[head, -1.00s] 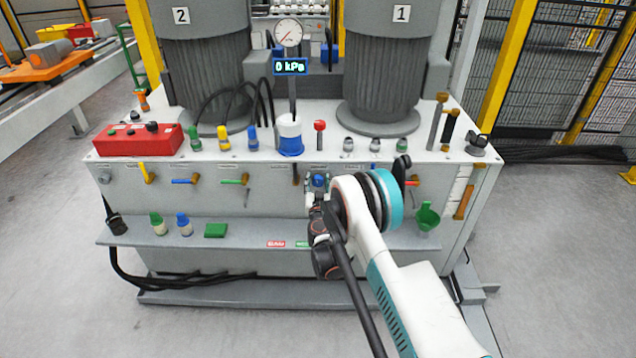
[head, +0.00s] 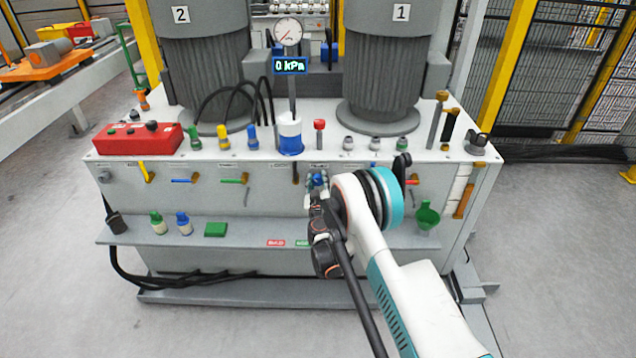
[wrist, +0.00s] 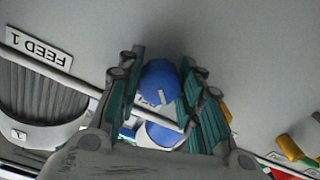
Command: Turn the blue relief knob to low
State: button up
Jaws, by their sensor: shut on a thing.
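The blue relief knob (head: 317,179) sits on the front face of the grey cabinet. In the wrist view, the round blue knob (wrist: 160,82) carries a white pointer mark on its face. My gripper (head: 316,187) reaches it from the front. In the wrist view, the green-padded fingers of my gripper (wrist: 163,90) stand on both sides of the knob and are shut on it. The low label cannot be read in either view. The gauge (head: 288,32) has a display (head: 290,66) reading 0 kPa.
Small valve handles, yellow (head: 148,172), blue (head: 184,181) and green (head: 234,181), line the cabinet front to the left. A blue-and-white container (head: 290,138) stands on top.

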jog(key=n, duration=0.4)
jog(key=shift+n, duration=0.3)
jog(key=n, duration=0.4)
dwell(0.5)
jog(key=o, duration=1.1)
jog(key=shift+r, duration=0.15)
